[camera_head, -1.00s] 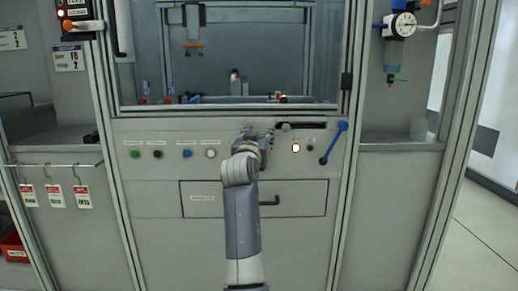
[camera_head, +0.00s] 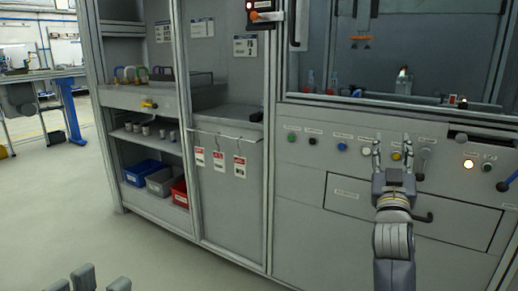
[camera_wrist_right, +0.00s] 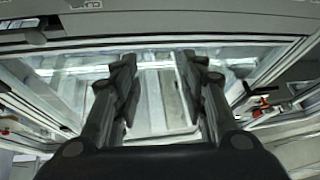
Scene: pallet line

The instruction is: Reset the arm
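My right gripper (camera_head: 392,150) points upward in front of the machine's control panel (camera_head: 310,170), its fingers spread and nothing between them. In the right wrist view the two dark fingers (camera_wrist_right: 160,85) stand apart with an empty gap. In the head view the right fingers overlap the button row near the yellow button (camera_head: 397,156); I cannot tell any contact. The tips of my left gripper (camera_head: 88,281) just show at the bottom left, over the floor; the rest is cut off.
A grey drawer (camera_head: 460,218) with a handle lies behind my right wrist. A shelf unit with blue (camera_head: 143,172), grey and red (camera_head: 180,193) bins stands left. The left floor (camera_head: 60,210) is clear.

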